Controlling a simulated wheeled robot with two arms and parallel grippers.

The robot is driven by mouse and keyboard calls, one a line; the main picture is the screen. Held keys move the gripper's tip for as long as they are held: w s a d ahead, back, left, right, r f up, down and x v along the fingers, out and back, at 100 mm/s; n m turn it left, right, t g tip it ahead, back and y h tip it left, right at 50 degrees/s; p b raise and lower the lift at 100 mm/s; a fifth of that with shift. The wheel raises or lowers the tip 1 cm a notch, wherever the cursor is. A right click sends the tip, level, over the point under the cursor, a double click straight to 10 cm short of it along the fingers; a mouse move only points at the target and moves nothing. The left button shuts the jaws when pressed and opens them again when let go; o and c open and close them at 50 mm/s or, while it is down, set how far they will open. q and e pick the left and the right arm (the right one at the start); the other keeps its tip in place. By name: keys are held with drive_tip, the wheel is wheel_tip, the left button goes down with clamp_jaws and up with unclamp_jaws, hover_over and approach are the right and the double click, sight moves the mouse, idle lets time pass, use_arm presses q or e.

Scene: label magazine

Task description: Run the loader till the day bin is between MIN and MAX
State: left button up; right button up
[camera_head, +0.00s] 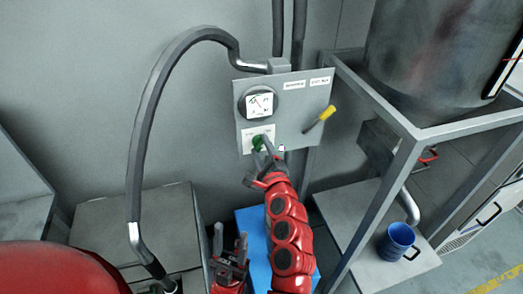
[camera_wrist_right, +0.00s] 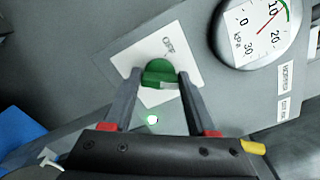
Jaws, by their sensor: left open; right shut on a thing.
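The grey control panel (camera_head: 290,84) is on the wall, with a green knob (camera_head: 257,142) on a white plate. My right gripper (camera_head: 262,148) is shut on the green knob, which also shows between its fingers in the right wrist view (camera_wrist_right: 158,72). The plate reads OFF beside the knob. A round kPa gauge (camera_wrist_right: 262,28) has a red needle pointing near 10. A small lamp (camera_wrist_right: 152,119) glows. A large grey vessel (camera_head: 425,45) stands on a frame at right, with a dark strip (camera_head: 508,62) on its side; no level marks are readable. My left gripper (camera_head: 230,248) is open and empty, low in front.
A yellow-handled lever (camera_head: 327,113) sticks out of the panel right of the knob. A grey hose (camera_head: 140,130) arches down at left. A blue mug (camera_head: 397,240) stands on the metal frame's lower shelf (camera_head: 350,215). A blue box (camera_head: 252,225) is below the panel.

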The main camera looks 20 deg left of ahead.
drive_tip(key=n+b, duration=0.1)
drive_tip(key=n, duration=0.2)
drive_tip(key=shift+a+f+n+b, duration=0.1)
drive_tip(key=shift+f+n+b, duration=0.1)
drive_tip(key=shift+n+b, duration=0.15)
drive_tip(key=n+b, duration=0.2)
drive_tip(key=n, duration=0.2)
drive_tip(key=shift+n+b, duration=0.25)
drive_tip(key=shift+b, duration=0.15)
drive_tip(key=n+b, duration=0.2)
drive_tip(key=n, duration=0.1)
drive_tip(key=shift+f+n, duration=0.25)
drive_tip(key=shift+n, duration=0.05)
drive_tip(key=shift+n+b, duration=1.65)
drive_tip(key=shift+n, duration=0.15)
drive_tip(key=o, duration=1.4)
drive_tip(key=shift+c, duration=0.2)
drive_tip(key=shift+r, duration=0.1)
